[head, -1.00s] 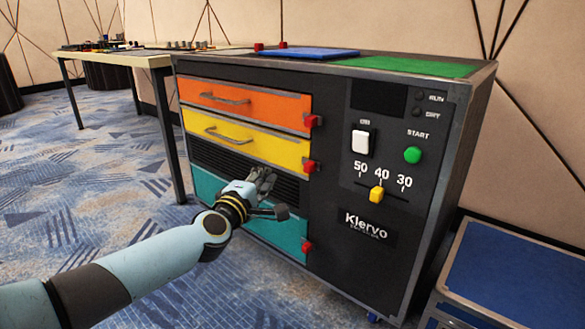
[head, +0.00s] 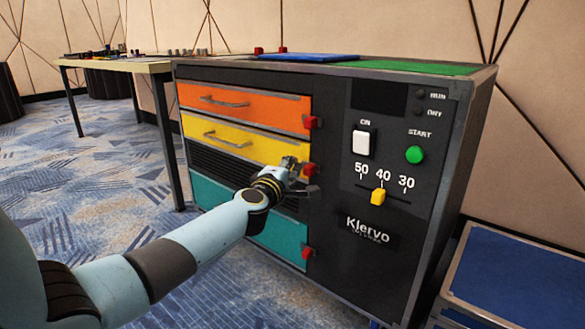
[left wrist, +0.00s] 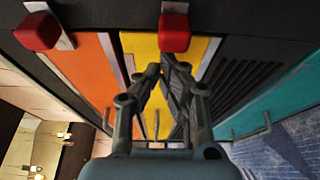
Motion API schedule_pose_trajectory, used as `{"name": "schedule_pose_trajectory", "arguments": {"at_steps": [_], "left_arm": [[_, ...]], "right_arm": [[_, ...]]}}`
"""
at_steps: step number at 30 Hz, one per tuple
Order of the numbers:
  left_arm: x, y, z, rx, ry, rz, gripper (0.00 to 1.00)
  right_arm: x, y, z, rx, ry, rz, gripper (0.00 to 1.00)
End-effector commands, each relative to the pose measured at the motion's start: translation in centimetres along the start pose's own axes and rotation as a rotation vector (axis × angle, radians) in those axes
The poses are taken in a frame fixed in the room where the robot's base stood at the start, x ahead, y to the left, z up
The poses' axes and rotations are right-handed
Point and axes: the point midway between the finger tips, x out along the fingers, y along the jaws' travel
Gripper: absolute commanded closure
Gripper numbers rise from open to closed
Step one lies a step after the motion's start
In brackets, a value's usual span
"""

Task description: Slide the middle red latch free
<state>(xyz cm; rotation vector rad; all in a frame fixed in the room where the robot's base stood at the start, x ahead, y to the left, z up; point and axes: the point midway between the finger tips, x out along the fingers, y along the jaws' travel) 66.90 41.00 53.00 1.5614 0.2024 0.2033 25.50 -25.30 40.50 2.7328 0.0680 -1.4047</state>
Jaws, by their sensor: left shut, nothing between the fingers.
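The middle red latch (head: 310,169) sits at the right end of the yellow drawer (head: 222,136) on the dark cabinet front. It also shows in the left wrist view (left wrist: 174,34), on a pale metal strip just beyond my fingertips. My left gripper (head: 293,164) is shut and empty, just left of the latch at about its height. In the left wrist view its fingertips (left wrist: 168,62) converge right by the latch's near edge; I cannot tell whether they touch it. My right gripper is not in view.
The upper red latch (head: 311,122) is beside the orange drawer (head: 245,103), and the lower one (head: 307,252) beside the teal drawer (head: 275,237). Right of the latches are a white switch (head: 361,142), green button (head: 414,155) and yellow slider (head: 378,197).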

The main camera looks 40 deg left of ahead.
Motion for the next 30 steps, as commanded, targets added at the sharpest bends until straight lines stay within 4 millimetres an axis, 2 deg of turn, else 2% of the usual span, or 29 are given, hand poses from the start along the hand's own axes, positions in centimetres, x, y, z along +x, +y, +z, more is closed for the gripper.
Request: {"name": "schedule_pose_trajectory", "arguments": {"at_steps": [13, 21, 30], "left_arm": [[-0.3, 0.0, 0.6, 0.000, 0.000, -0.001, 1.00], [-1.4, 0.1, 3.8, -0.003, -0.001, 0.000, 1.00], [-1.5, -0.1, 4.3, -0.001, -0.004, -0.002, 1.00]], "right_arm": [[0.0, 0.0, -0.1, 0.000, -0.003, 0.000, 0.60], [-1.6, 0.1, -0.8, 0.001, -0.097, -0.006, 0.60], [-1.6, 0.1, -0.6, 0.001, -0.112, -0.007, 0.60]]}}
